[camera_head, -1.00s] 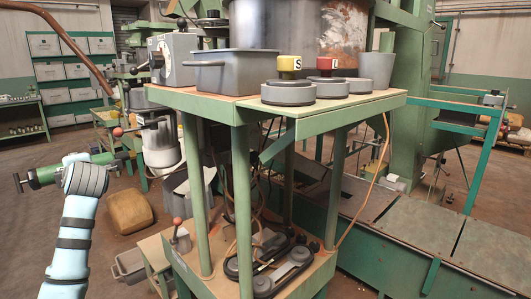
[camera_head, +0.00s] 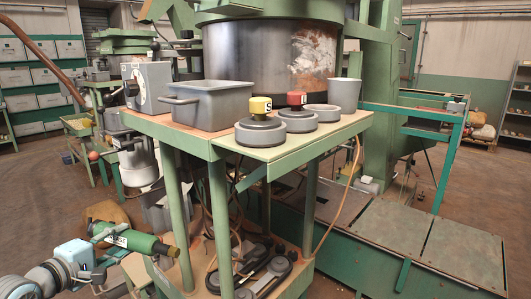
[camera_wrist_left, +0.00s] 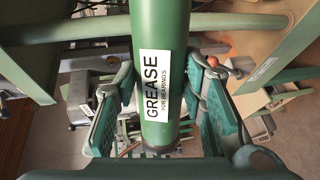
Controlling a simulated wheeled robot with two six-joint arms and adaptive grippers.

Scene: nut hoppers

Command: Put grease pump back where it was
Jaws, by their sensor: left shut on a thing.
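The grease pump is a green cylinder (camera_head: 142,242) with a white label and a dark end cap. It is in the lower left of the head view, tilted, its capped end by the green stand's front-left leg. My left gripper (camera_head: 108,243) is shut around its body and holds it above the lower level. In the left wrist view the pump (camera_wrist_left: 160,65) runs between the two green-padded fingers (camera_wrist_left: 165,115), and its label reads "GREASE FOR BEARINGS". My right gripper is not in view.
The green stand (camera_head: 290,148) carries a grey bin (camera_head: 207,105), round grey weights with yellow (camera_head: 261,106) and red (camera_head: 297,99) knobs, and a grey cup (camera_head: 344,92). Its lower shelf holds a dark belt mechanism (camera_head: 268,277). Green floor plates (camera_head: 425,240) lie at right.

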